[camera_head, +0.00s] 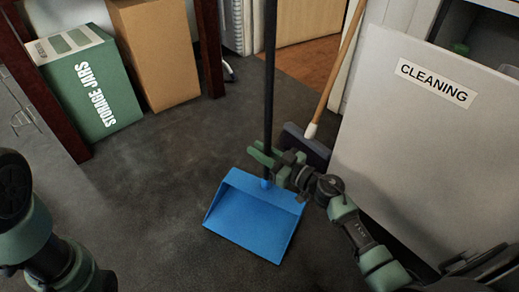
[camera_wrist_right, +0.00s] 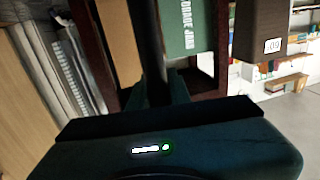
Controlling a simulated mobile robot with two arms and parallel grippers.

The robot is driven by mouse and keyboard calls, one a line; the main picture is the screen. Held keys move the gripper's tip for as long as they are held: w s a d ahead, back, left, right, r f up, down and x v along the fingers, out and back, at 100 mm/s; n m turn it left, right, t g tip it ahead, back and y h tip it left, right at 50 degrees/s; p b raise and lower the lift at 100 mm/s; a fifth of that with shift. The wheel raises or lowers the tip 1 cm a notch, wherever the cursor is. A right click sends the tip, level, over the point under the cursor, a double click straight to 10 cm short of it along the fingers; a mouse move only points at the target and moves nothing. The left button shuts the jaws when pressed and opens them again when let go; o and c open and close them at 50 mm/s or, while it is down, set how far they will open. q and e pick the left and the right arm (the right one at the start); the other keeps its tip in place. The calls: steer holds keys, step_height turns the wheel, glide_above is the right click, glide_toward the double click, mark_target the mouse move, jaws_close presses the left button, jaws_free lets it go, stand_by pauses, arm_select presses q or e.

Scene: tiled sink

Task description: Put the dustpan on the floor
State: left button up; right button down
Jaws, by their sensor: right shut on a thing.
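The dustpan has a blue pan (camera_head: 254,217) and a long black handle (camera_head: 269,80) that rises almost upright in the head view. My right gripper (camera_head: 266,158) is shut on the handle just above the pan. In the right wrist view the dark handle (camera_wrist_right: 151,45) runs up from between the fingers. The pan hangs or rests close over the dark floor (camera_head: 150,215); I cannot tell whether it touches. My left arm shows at the lower left of the head view, but its gripper fingers do not.
A broom (camera_head: 325,85) stands right of the dustpan, by a white panel labelled CLEANING (camera_head: 400,130). A green STORAGE JARS box (camera_head: 88,85) and a cardboard box (camera_head: 155,50) stand at the back left. The floor left of the pan is clear.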

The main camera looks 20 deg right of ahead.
steer(key=shift+f, duration=0.1)
steer(key=c, duration=1.2)
jaws_free()
steer(key=shift+c, duration=0.2)
steer(key=shift+s+f, duration=0.1)
